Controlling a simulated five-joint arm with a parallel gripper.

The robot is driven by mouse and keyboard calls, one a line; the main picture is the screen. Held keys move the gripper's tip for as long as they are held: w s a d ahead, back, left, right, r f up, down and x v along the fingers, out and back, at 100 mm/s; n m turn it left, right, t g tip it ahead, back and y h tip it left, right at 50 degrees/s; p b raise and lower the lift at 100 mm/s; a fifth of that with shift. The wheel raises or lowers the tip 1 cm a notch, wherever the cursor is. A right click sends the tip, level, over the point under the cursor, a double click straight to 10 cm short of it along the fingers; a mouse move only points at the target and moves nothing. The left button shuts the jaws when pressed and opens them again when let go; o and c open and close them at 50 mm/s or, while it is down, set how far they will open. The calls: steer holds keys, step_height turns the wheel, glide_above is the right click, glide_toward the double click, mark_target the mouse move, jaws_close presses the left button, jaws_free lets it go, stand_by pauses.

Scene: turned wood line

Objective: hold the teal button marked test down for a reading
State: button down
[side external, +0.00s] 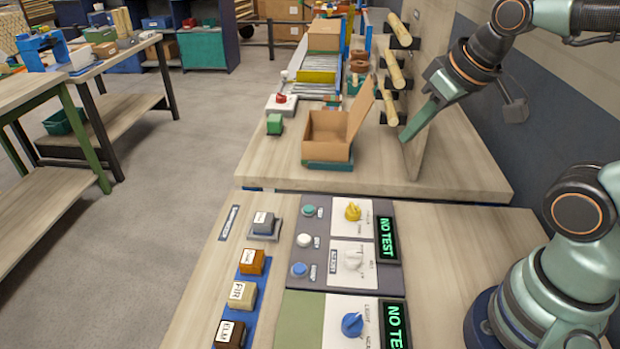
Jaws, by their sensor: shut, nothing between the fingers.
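A small teal button (309,210) sits at the top left of the grey control panel (326,221). The label beside it is too small to read. A white button (304,240) and a blue button (299,269) lie below it in the same column. A display (387,240) at the panel's right side reads NO TEST in green. My gripper (406,136) is shut and empty, tilted down. It is up and to the right of the teal button in the picture, well apart from it.
A yellow knob (352,211) and a white knob (352,258) stand right of the buttons. Labelled wood blocks (252,261) line the panel's left. An open cardboard box (327,136) stands behind. An upright board (420,150) is close to my gripper.

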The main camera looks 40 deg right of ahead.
stand_by(0.3)
steer(key=n+g, duration=0.6)
steer(key=n, duration=2.1)
glide_above(309, 208)
step_height(309, 208, down, 8)
steer(key=shift+f, duration=0.25)
step_height(309, 208, down, 14)
